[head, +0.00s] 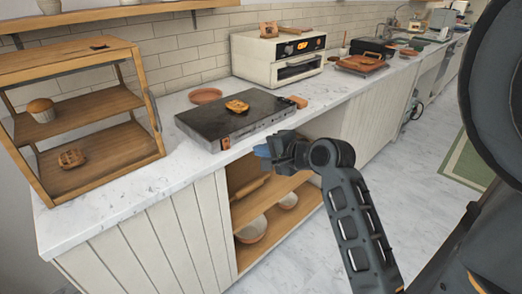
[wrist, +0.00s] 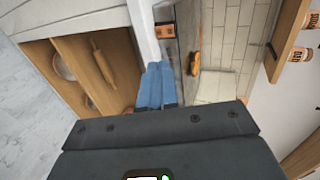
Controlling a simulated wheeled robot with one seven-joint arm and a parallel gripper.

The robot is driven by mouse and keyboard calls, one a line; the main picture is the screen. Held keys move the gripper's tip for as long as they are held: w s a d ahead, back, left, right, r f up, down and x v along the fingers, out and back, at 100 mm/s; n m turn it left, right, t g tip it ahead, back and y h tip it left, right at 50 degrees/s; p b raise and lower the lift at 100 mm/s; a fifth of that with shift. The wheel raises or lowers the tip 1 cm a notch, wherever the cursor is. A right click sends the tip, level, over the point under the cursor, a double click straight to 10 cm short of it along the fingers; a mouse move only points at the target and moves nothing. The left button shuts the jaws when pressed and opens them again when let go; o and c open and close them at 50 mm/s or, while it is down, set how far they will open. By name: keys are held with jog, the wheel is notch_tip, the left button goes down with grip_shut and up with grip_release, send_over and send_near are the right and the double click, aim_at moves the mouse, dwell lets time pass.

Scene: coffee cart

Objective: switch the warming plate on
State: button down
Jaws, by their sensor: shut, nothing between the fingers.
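The warming plate (head: 205,122) is a flat dark slab on the white counter, with a browned waffle (head: 237,105) lying on top. A small orange mark (head: 225,143) shows on its front face; I cannot tell its switch position. In the wrist view the plate's grey front face (wrist: 166,32) is ahead of the fingers, with the waffle (wrist: 195,63) to the right. My gripper (head: 262,152) has blue fingers held together and empty, just in front of the counter edge and apart from the plate. The fingers also show in the wrist view (wrist: 158,68).
A wooden display shelf (head: 75,115) with a muffin and another pastry stands at the left. A toaster oven (head: 278,58) and a terracotta plate (head: 205,96) are behind. Open shelves (head: 275,205) with bowls and a rolling pin lie below the counter.

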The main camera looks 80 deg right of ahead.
jog(key=shift+s+f+b, duration=0.2)
jog(key=shift+f+b, duration=0.6)
jog(key=shift+b, duration=1.05)
jog(key=shift+r, duration=0.1)
send_near(227, 147)
jog(key=x, duration=0.5)
jog(key=shift+s+d+f+p, duration=0.1)
jog(key=shift+f+p, duration=0.2)
jog(key=shift+p, duration=0.05)
jog(key=shift+w+d+f, duration=0.1)
jog(key=shift+w+d, duration=0.25)
jog(key=shift+w, duration=0.25)
jog(key=shift+w+p, duration=0.15)
jog(key=shift+p, duration=0.2)
jog(key=shift+f, duration=0.1)
